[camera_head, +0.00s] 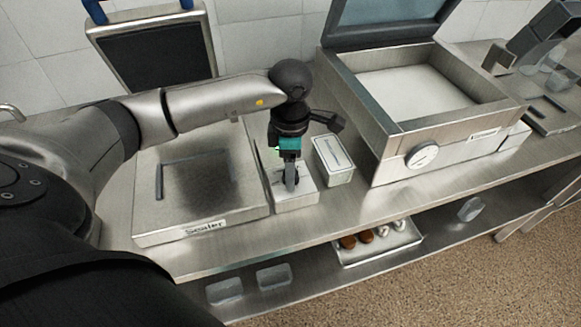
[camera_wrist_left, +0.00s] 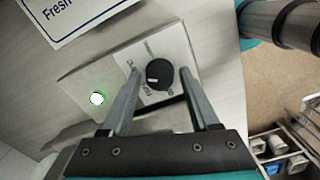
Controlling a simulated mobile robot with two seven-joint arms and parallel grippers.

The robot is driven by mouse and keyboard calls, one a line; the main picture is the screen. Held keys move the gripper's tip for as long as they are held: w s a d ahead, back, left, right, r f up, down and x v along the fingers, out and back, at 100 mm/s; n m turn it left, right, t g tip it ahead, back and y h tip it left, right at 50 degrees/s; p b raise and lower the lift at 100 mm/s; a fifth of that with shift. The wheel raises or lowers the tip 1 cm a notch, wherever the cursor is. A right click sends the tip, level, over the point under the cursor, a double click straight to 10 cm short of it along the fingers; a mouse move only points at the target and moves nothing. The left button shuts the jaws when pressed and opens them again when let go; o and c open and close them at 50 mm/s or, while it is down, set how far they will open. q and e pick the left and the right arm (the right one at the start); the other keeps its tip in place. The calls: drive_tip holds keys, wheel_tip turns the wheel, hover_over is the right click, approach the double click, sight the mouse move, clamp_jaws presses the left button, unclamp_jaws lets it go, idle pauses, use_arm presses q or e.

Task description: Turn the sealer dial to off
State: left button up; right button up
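The sealer (camera_head: 150,215), a low metal unit with a "Sealer" label, stands at the left of the counter. Beside it is a small light control box (camera_head: 297,199). In the left wrist view its round black dial (camera_wrist_left: 159,74) sits on a pale square plate with small markings, too small to read surely. My left gripper (camera_head: 291,184) points down over the box. In the wrist view its open fingers (camera_wrist_left: 158,80) lie on either side of the dial, with gaps showing. My right gripper is out of view.
A white container (camera_head: 333,170) stands just right of the control box. A tray (camera_head: 380,257) and clear containers (camera_head: 274,276) sit on the lower shelf.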

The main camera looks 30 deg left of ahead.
use_arm(q)
clamp_jaws()
